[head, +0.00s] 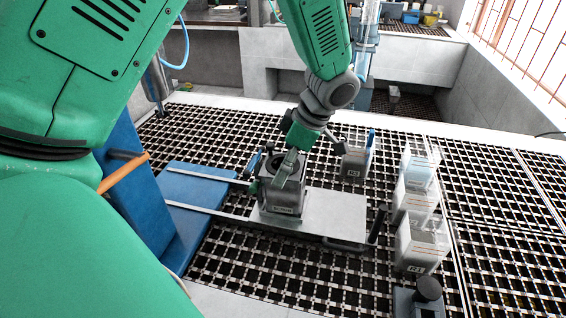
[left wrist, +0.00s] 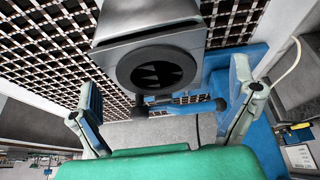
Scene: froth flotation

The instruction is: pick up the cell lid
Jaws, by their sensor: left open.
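A grey, box-shaped cell (head: 284,203) stands on a metal plate (head: 335,207). In the left wrist view, the cell (left wrist: 190,38) shows a dark round opening (left wrist: 157,69) with vanes inside. I cannot tell a separate lid from the cell's top. My left gripper (head: 272,172) is at the cell's upper part, partly hiding it. In the left wrist view, the fingers of my left gripper (left wrist: 165,90) are spread apart, with the cell between and beyond them. They hold nothing. My right gripper is not in view.
A labelled grey container (head: 354,168) stands behind the cell. Clear containers (head: 417,190) with grey contents stand to the right. A dark box with a round knob (head: 428,289) is at the front. A blue block (head: 195,200) lies left. Black grating (head: 270,272) surrounds the plate.

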